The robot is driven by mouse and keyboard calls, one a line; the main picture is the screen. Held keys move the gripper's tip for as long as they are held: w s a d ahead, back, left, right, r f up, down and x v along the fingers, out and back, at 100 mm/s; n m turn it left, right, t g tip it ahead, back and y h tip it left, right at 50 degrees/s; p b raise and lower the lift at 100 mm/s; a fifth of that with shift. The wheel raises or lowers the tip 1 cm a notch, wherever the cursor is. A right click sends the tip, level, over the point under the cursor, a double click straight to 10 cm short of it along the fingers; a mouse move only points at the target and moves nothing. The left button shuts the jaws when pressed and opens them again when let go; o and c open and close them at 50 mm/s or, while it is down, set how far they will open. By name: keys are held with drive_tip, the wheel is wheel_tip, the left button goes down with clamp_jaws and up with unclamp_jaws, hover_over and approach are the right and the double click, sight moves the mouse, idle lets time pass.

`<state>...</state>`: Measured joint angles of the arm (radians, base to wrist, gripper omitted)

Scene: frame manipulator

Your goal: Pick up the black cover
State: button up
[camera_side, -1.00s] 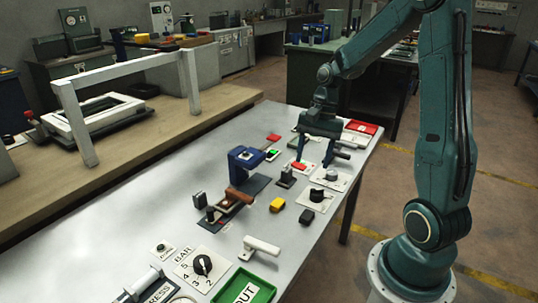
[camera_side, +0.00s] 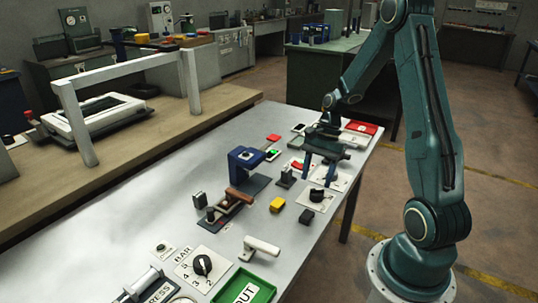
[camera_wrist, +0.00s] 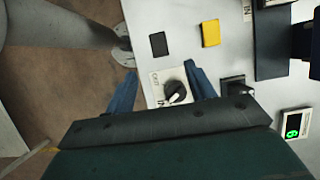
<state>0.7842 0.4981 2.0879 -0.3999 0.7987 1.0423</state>
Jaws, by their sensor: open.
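The black cover is most likely the small dark block (camera_side: 306,217) lying on the metal table, just right of a yellow block (camera_side: 277,204). In the wrist view the dark block (camera_wrist: 158,45) lies flat beyond my fingertips, beside the yellow block (camera_wrist: 210,33). My gripper (camera_side: 318,181) is open and empty, pointing down above the table, behind the dark block in the side view. In the wrist view my gripper (camera_wrist: 163,80) has its fingers on either side of a rotary knob (camera_wrist: 175,92), apart from the dark block.
The rotary knob's white plate (camera_side: 317,205) is close below my gripper. A blue fixture (camera_side: 245,160) with a brown-handled clamp (camera_side: 238,195) stands to the left. A white lever (camera_side: 262,246) and green tray (camera_side: 265,286) are nearer the camera.

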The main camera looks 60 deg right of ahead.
hover_over(307, 214)
drive_tip(key=d, duration=0.3)
drive_tip(key=shift+a+f, duration=0.15)
drive_tip(key=shift+f, duration=2.6)
drive_tip(key=shift+x, duration=2.55)
drive_tip(key=shift+a, duration=0.1)
drive_tip(key=c, duration=1)
